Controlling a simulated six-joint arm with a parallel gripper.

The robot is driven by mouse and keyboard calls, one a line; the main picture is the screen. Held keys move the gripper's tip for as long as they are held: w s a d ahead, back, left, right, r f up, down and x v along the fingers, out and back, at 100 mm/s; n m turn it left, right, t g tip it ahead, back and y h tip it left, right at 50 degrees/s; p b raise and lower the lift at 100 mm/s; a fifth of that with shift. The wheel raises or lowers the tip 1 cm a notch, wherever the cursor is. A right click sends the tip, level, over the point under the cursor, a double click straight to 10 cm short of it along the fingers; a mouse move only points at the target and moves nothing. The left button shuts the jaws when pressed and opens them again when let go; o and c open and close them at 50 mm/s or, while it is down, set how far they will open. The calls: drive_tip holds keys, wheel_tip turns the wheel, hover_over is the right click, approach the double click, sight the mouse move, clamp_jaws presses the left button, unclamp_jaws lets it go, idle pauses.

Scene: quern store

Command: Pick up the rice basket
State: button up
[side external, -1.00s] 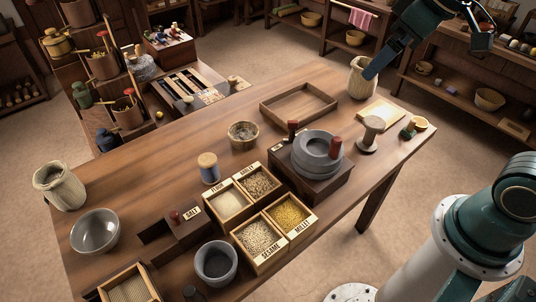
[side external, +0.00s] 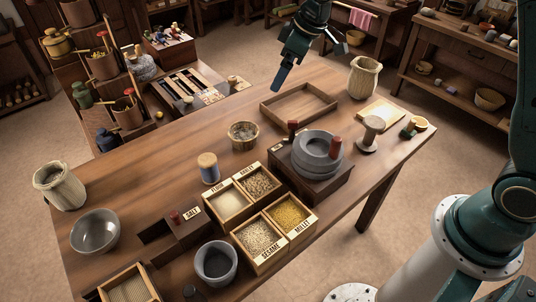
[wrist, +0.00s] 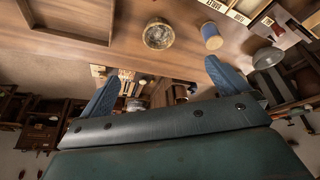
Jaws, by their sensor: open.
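A small round basket (side external: 243,135) with pale contents stands upright on the table, left of the wooden tray; I take it for the rice basket. It also shows in the wrist view (wrist: 158,34), at the top centre. My gripper (side external: 276,88) is in the air over the table's back side, up and right of the basket in the side view and apart from it. In the wrist view my gripper (wrist: 162,70) has its two blue fingers spread wide with nothing between them.
An empty wooden tray (side external: 265,114) lies right of the basket. Labelled grain boxes (side external: 258,263) and a stone quern (side external: 318,150) stand in front.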

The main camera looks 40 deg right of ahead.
drive_tip(key=n, duration=0.2)
approach(243, 136)
drive_tip(key=shift+w+a+f+g+y, duration=0.15)
drive_tip(key=shift+w+f+y, duration=0.1)
drive_tip(key=shift+f, duration=0.3)
drive_tip(key=shift+w+f+g+y, duration=0.15)
drive_tip(key=shift+w+f, duration=0.05)
drive_tip(key=shift+f, duration=0.4)
drive_tip(key=shift+w+a+f, duration=0.15)
drive_tip(key=shift+w+f, duration=0.05)
drive_tip(key=shift+f, duration=0.45)
drive_tip(key=shift+f, duration=0.1)
drive_tip(key=shift+x, duration=2.5)
drive_tip(key=shift+w, duration=0.2)
drive_tip(key=shift+c, duration=0.2)
drive_tip(key=c, duration=1)
drive_tip(key=shift+r, duration=0.25)
wheel_tip(243, 136, up, 20)
